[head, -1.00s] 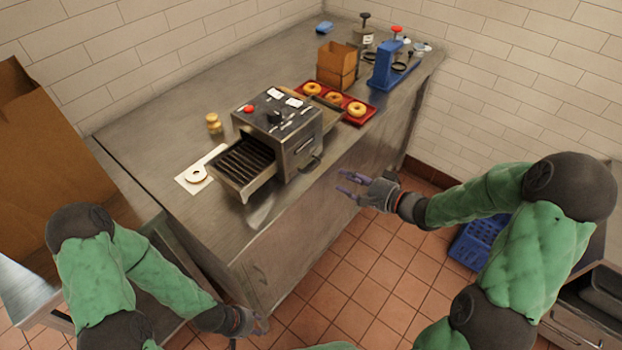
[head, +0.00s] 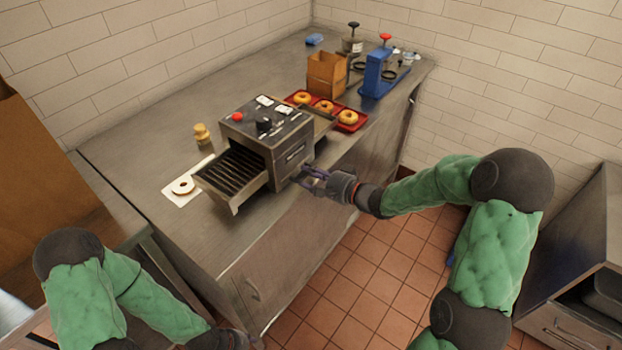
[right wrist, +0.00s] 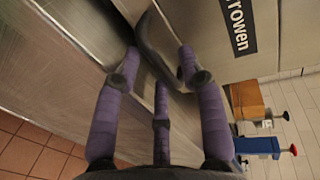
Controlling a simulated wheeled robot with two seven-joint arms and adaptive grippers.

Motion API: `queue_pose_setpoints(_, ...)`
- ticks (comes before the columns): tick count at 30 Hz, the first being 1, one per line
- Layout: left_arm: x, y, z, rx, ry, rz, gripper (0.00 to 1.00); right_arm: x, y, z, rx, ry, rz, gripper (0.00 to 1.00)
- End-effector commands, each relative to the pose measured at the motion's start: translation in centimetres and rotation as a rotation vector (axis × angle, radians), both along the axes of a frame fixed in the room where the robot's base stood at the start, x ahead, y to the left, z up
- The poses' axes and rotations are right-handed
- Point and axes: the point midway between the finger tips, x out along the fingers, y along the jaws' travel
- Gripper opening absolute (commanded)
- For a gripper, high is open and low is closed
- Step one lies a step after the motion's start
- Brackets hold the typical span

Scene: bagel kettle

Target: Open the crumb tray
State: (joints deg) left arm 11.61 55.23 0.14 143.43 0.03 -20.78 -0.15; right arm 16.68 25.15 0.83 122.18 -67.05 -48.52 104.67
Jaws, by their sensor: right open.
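The steel conveyor toaster (head: 266,139) stands near the counter's front edge, with a red button and a dark knob on top. Its ribbed rack (head: 233,174) sticks out at the left. In the right wrist view a dark curved handle (right wrist: 152,52) sits low on the toaster's side (right wrist: 205,25), between the tips of my right gripper (right wrist: 158,72). I cannot tell whether the fingers touch it. The crumb tray itself is not clearly visible. In the head view my right gripper (head: 312,178) is open at the toaster's lower right side. My left gripper (head: 238,340) is low at the bottom edge, its fingers unclear.
A red tray (head: 360,123) of bagels lies behind the toaster, near a paper bag (head: 326,74) and a blue press (head: 374,75). A cut bagel (head: 183,186) lies on white paper (head: 172,197) at left. The floor before the counter (head: 245,235) is open.

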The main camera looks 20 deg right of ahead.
Motion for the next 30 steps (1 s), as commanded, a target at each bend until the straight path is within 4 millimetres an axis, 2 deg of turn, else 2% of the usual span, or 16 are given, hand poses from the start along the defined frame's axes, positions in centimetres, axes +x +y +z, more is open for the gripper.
queue_pose_setpoints(6,0.0,0.0,0.0,0.000,0.000,0.000,0.40,0.0,0.0,0.0,0.000,0.000,0.000,0.41)
queue_pose_setpoints(10,0.0,0.0,0.0,0.000,0.000,0.000,0.40,0.0,0.0,0.0,0.000,0.000,0.000,0.04)
queue_pose_setpoints(11,0.0,0.0,0.0,0.000,0.000,0.000,0.40,0.0,0.0,0.0,0.000,0.000,0.000,0.00)
queue_pose_setpoints(20,0.0,0.0,0.6,0.000,0.000,0.000,0.40,-0.4,-0.4,0.1,-0.001,0.002,-0.001,0.00)
queue_pose_setpoints(30,0.0,0.0,4.6,0.000,0.000,0.000,0.40,-3.9,-3.1,0.3,0.000,0.006,-0.003,0.00)
